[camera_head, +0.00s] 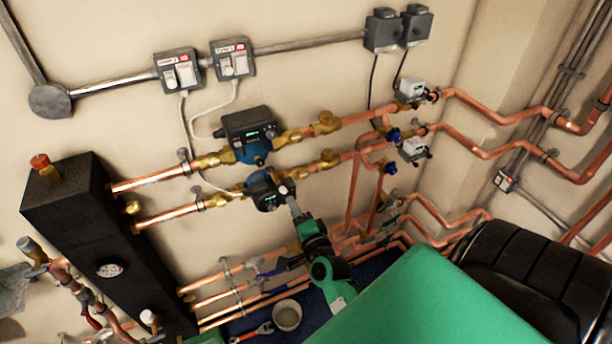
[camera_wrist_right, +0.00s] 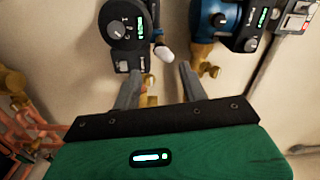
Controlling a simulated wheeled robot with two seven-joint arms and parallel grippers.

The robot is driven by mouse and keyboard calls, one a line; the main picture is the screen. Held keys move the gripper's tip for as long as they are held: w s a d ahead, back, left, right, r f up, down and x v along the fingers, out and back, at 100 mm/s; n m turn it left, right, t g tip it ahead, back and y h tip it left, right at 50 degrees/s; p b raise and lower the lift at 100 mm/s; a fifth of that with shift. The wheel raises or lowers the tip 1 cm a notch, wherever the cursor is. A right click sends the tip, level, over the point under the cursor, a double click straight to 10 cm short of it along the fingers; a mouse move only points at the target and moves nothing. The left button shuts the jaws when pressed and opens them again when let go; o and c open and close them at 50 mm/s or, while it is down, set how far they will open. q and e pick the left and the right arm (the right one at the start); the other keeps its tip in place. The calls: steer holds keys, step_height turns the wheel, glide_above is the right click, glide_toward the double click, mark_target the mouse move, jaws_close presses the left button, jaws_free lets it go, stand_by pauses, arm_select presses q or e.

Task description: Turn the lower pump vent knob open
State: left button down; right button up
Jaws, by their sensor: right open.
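The lower pump (camera_head: 264,190) is a blue and black unit with a lit display on the lower copper pipe. Its black face with a dial shows in the right wrist view (camera_wrist_right: 112,30). A small white vent knob (camera_head: 283,189) sticks out at the pump's right side. In the right wrist view the white knob (camera_wrist_right: 164,53) lies just beyond the gap between my fingertips. My right gripper (camera_head: 292,203) is open and close to the knob, reaching up from below. In the right wrist view its fingers (camera_wrist_right: 163,74) are apart with nothing between them. My left gripper is out of view.
The upper pump (camera_head: 249,134) sits just above on a parallel pipe. A black manifold block (camera_head: 85,235) stands at left. Copper pipes (camera_head: 350,200) run below and right. Two switch boxes (camera_head: 178,70) (camera_head: 232,58) are on the wall. A grey cup (camera_head: 288,316) stands low in front.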

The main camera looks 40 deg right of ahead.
steer(key=v, duration=0.7)
stand_by(0.5)
steer(key=s+a+f+n+g+y+b, duration=0.1)
steer(key=s+a+f+n+g+y, duration=0.2)
steer(key=f, duration=1)
steer(key=s+a+f+n+g+b, duration=0.1)
steer(key=s+a+f+n+g, duration=0.2)
steer(key=f, duration=1)
steer(key=s+a+f+n+g+y+b, duration=0.15)
steer(key=a+f+n, duration=0.3)
steer(key=f, duration=0.75)
steer(key=s+d+f+n+g+b, duration=0.1)
steer(key=s+f+n+g, duration=0.3)
steer(key=s+f, duration=0.7)
steer(key=s+d+f+n+g+b, duration=0.1)
steer(key=s+d+f+n+g, duration=0.2)
steer(key=s+f, duration=0.8)
steer(key=s+n+g, duration=0.2)
steer(key=s+n, duration=0.1)
steer(key=s, duration=0.4)
steer(key=shift+n, duration=0.35)
